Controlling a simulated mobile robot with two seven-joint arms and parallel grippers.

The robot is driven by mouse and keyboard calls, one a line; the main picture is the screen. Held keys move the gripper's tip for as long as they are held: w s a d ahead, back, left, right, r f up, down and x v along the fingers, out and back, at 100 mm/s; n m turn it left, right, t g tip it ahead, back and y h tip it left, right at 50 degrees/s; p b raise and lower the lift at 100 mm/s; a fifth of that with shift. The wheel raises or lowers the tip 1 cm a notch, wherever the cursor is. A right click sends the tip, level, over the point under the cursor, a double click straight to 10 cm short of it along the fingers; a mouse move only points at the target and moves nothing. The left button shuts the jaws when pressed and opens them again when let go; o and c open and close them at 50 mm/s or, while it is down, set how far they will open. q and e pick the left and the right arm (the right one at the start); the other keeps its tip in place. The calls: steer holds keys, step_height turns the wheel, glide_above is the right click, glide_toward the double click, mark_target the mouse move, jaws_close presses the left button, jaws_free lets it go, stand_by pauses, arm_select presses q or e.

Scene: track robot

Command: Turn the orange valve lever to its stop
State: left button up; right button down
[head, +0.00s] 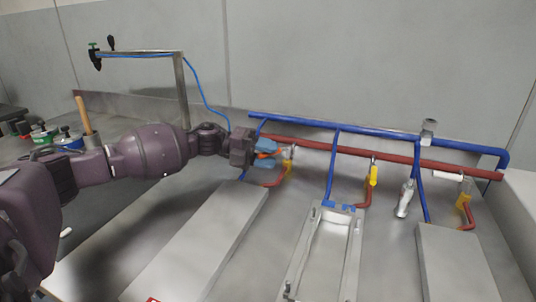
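My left arm comes in from the left, and its gripper (268,154) with blue fingers is at the left end of the pipes. The orange valve lever (264,155) shows as a small orange patch between the two blue fingers. The fingers lie on either side of it, but whether they press on it is too small to tell. The gripper hides part of the lever and its valve. My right gripper is not in view.
A red pipe (335,148) and a blue pipe (370,132) run along the wall. Yellow fittings (373,175) hang to the right. Grey panels (205,245) lie below. A metal post (181,90) with a blue hose stands behind my arm.

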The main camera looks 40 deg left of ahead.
arm_select(q)
steer(key=shift+s+a+r, duration=0.1)
steer(key=shift+a, duration=0.15)
steer(key=p+v, duration=0.1)
steer(key=v, duration=0.8)
steer(key=shift+a+p, duration=0.1)
steer(key=shift+p, duration=0.25)
steer(key=shift+s+a, duration=0.3)
steer(key=shift+a, duration=0.2)
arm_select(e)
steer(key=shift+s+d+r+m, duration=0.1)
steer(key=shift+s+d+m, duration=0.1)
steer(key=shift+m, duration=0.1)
